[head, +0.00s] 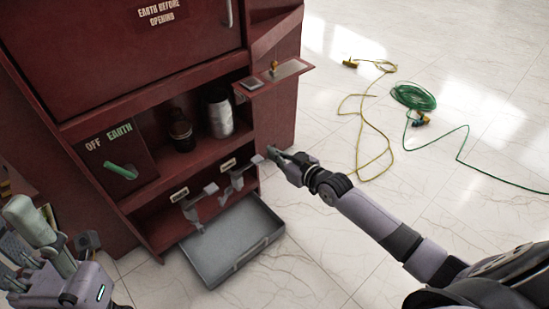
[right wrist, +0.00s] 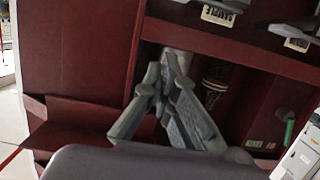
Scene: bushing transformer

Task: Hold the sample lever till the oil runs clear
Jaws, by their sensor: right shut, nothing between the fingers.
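Two grey taps stick out from the red cabinet's lower ledge in the head view. The right tap (head: 236,180) sits by the right label (head: 228,163). In the right wrist view, the label near my fingers reads SAMPLE (right wrist: 218,16), upside down. The left tap (head: 190,207) has its own label (head: 180,195). A grey tray (head: 263,254) lies on the floor below; I see no oil stream. My right gripper (head: 272,152) is shut and empty, close to the right tap's lever; contact is unclear. My left gripper (head: 32,222) is at the lower left, its jaw state unclear.
The cabinet shelf holds a dark jar (head: 181,135) and a pale bottle (head: 220,113). A green OFF/EARTH handle (head: 122,171) is at left. A small side shelf (head: 275,78) juts out. Yellow (head: 362,120) and green (head: 413,97) cables lie on the floor at right.

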